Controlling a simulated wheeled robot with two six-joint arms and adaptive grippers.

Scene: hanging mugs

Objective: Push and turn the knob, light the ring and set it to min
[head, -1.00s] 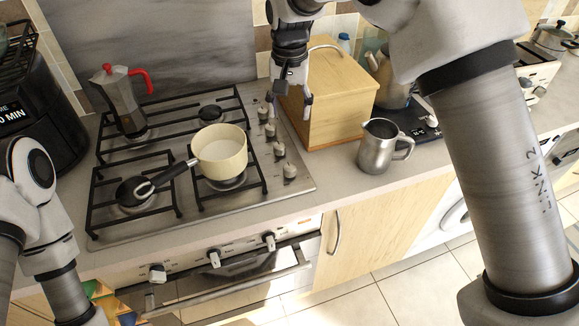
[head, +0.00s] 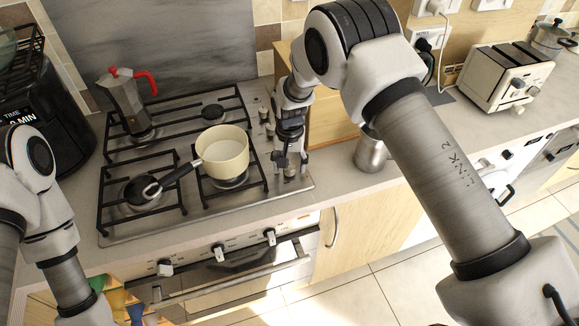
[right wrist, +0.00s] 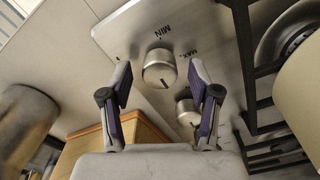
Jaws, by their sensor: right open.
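The stove's metal knob (right wrist: 158,72) is in the right wrist view, beside printed MIN and MAX marks. A short dark line shows on the knob's lower side, away from the MIN mark. My right gripper (right wrist: 160,76) is open, with one finger on each side of this knob; I cannot tell whether they touch it. In the head view my right gripper (head: 290,160) points down over the front end of the knob column and largely hides the knob there. A second knob (right wrist: 187,108) sits close by. I see no flame on the hob (head: 150,228). My left gripper is out of view.
A cream pan (head: 222,150) of white liquid stands on the front right burner, its black handle pointing left. A moka pot (head: 128,105) stands at the back left. A wooden box (head: 330,120) and a metal jug (head: 370,152) are close to the right of my gripper.

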